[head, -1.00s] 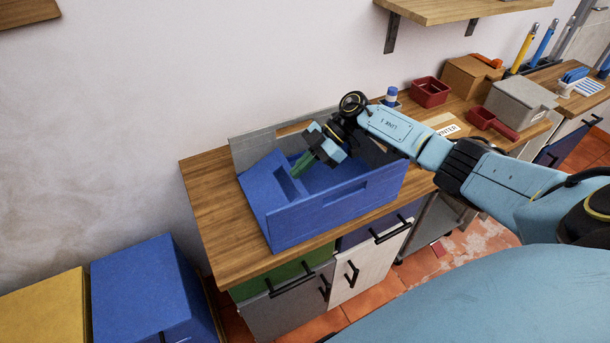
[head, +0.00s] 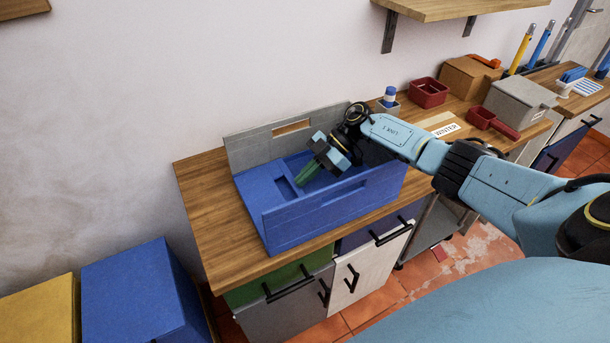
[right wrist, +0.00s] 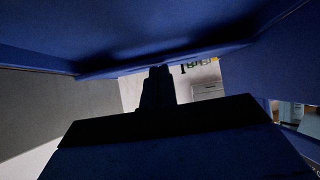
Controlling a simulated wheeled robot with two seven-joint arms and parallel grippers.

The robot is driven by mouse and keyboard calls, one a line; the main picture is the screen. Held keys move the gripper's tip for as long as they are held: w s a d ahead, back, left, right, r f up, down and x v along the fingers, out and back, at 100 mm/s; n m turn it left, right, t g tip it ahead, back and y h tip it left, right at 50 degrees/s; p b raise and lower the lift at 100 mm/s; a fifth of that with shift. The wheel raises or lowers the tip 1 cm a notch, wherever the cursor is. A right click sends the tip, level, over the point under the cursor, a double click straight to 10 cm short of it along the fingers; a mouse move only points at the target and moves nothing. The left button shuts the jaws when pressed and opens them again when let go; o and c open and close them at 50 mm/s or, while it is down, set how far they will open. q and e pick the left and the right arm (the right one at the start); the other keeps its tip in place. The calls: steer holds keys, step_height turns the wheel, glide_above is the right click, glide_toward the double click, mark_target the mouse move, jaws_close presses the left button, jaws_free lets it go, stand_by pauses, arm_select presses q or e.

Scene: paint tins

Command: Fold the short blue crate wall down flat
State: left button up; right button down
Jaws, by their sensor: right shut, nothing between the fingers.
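The blue crate (head: 330,213) stands on the wooden counter, with its long blue front wall and grey back wall (head: 252,148) upright. Its short blue wall (head: 262,190) at the left end is folded inward and lies low inside the crate. I cannot tell whether it rests fully flat. My right gripper (head: 305,178) is shut and empty, its green fingers pointing down over the folded wall near its slot; contact is unclear. In the right wrist view, the dark fingers (right wrist: 158,88) are close to a shadowed blue panel (right wrist: 150,35). My left gripper is out of view.
Right of the crate, a blue-capped bottle (head: 390,96), a red bin (head: 429,93), a grey box (head: 519,101) and a red scoop (head: 490,122) stand on the counter. The counter (head: 205,205) is bare left of the crate. A shelf (head: 450,8) hangs above.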

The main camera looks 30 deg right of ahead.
step_height(320, 180, up, 10)
steer(key=p, duration=0.2)
stand_by(0.3)
